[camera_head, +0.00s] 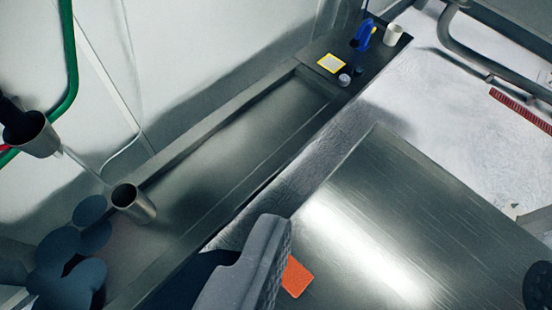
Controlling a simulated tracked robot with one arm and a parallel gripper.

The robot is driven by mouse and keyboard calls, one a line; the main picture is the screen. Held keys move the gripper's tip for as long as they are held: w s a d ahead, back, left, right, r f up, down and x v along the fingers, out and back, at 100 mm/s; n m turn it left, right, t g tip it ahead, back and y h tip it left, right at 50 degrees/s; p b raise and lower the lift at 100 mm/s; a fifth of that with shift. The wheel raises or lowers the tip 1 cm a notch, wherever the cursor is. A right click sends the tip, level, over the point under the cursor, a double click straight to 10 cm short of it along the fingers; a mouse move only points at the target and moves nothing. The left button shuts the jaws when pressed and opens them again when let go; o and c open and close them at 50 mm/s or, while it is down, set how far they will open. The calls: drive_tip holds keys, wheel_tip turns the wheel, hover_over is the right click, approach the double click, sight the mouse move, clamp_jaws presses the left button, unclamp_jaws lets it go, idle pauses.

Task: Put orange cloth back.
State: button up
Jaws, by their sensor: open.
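A small orange cloth (296,277) lies flat on the brushed metal table (400,220), near its left edge. Its left side is hidden behind my gripper. My gripper (252,262) comes in from the bottom of the view, with one grey ridged finger showing clearly just left of the cloth. It is open, and I see nothing held in it. I cannot tell whether the finger touches the cloth or is above it.
A long metal trough (240,120) runs along the wall, with a yellow-edged card (331,63), a blue object (362,35) and a white cup (393,34) at its far end. Most of the table is clear.

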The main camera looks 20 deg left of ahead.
drive_tip(key=s+r+m+t, duration=0.3)
drive_tip(key=s+r, duration=0.4)
drive_tip(key=r, duration=0.3)
drive_tip(key=shift+s+d+r+m+t+h, duration=0.15)
drive_tip(key=shift+d+r+m+t+h, duration=0.05)
drive_tip(key=shift+d+m+t+h, duration=0.15)
idle(0.5)
